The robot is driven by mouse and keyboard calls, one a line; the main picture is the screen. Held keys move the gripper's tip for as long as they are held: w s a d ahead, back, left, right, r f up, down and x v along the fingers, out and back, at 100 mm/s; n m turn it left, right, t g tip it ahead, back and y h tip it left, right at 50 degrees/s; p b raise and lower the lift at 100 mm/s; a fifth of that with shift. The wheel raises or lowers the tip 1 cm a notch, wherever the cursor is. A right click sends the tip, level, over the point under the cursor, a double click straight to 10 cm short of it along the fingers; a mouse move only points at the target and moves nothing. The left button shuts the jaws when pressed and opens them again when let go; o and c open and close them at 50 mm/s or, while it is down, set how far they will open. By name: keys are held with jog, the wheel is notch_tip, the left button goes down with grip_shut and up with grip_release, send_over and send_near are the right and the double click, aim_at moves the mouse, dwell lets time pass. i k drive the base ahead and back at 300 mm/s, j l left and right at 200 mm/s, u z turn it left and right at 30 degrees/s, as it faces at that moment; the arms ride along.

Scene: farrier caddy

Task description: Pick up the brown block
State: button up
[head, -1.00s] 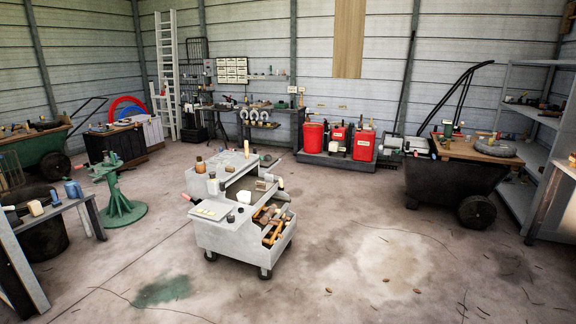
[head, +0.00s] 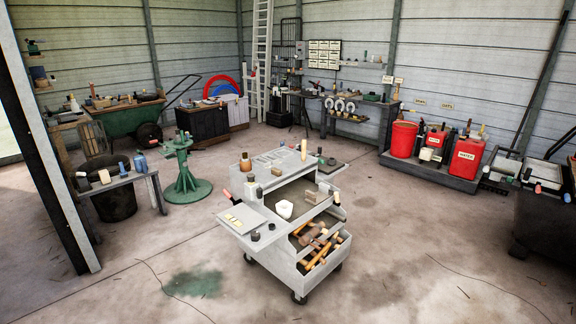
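A small brown block (head: 313,197) lies on the grey wheeled caddy (head: 240,217), toward the right of its middle level, beside the raised back part. It is small in the picture, so its fine shape is hard to tell. A white cup-like thing (head: 284,209) stands to its left on the same caddy. My gripper is not in view.
Wooden-handled tools (head: 318,247) fill the caddy's front right bin. A green stand (head: 186,180) is behind left, and a low bench (head: 125,180) is at left. Red cans (head: 466,158) stand back right. The floor right of the caddy is clear.

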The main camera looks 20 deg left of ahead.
aim_at(276, 172)
jog(key=i+l, duration=0.1)
jog(key=i, duration=1.8)
jog(key=i+u, duration=0.15)
jog(key=u, duration=0.3)
jog(key=i+u, duration=0.1)
jog(key=u, duration=0.35)
jog(key=i+u, duration=0.15)
jog(key=u, duration=0.25)
jog(key=i+u, duration=0.2)
jog(key=i+j+u, duration=0.1)
jog(key=i, duration=0.85)
jog(key=i+z, duration=0.15)
jog(key=z, duration=0.2)
jog(key=i+z, duration=0.15)
jog(key=z, duration=0.2)
jog(key=i+j+z, duration=0.15)
jog(key=z, duration=0.15)
